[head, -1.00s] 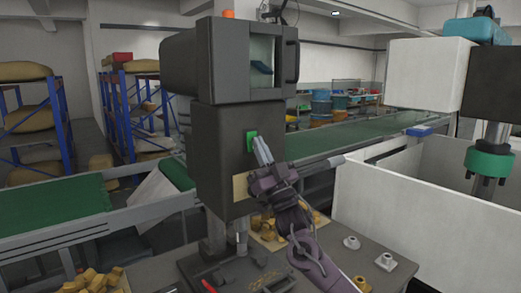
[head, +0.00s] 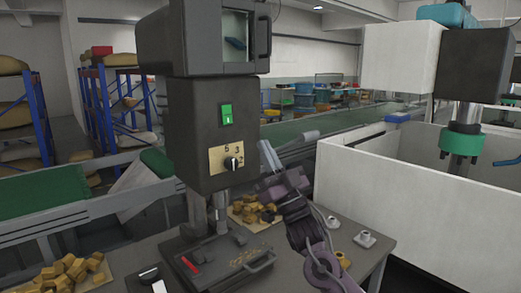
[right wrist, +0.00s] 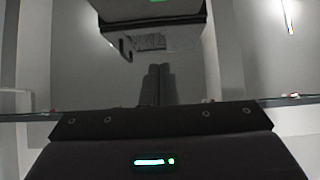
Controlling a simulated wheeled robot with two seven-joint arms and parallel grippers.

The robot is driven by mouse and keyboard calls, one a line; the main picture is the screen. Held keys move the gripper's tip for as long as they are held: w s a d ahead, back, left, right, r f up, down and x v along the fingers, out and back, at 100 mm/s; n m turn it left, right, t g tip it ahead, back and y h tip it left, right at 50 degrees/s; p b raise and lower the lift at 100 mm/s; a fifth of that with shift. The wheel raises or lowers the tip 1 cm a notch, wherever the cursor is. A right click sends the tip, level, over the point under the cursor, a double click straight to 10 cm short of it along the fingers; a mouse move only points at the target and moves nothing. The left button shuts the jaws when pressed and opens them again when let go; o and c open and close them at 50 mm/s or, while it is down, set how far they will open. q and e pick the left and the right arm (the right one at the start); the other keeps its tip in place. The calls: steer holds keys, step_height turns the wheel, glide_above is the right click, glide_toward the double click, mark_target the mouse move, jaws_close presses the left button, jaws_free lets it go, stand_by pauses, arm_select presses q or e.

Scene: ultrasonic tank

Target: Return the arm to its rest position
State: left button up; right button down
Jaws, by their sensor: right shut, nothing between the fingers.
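My right gripper (head: 268,153) is raised in front of the machine, to the right of its dark control box (head: 198,150). Its fingers are together with nothing between them, and they point up and to the left. The box carries a green switch (head: 226,115) and a dial (head: 233,163) on a tan plate, both uncovered. In the right wrist view the two fingers (right wrist: 155,85) lie side by side, with part of a dark box above them. My left gripper is not in view.
Yellow-brown pieces lie in trays at left (head: 70,272) and behind the tank (head: 256,214). Two small white fittings (head: 364,239) are at right. A white wall panel (head: 390,215) stands beyond them.

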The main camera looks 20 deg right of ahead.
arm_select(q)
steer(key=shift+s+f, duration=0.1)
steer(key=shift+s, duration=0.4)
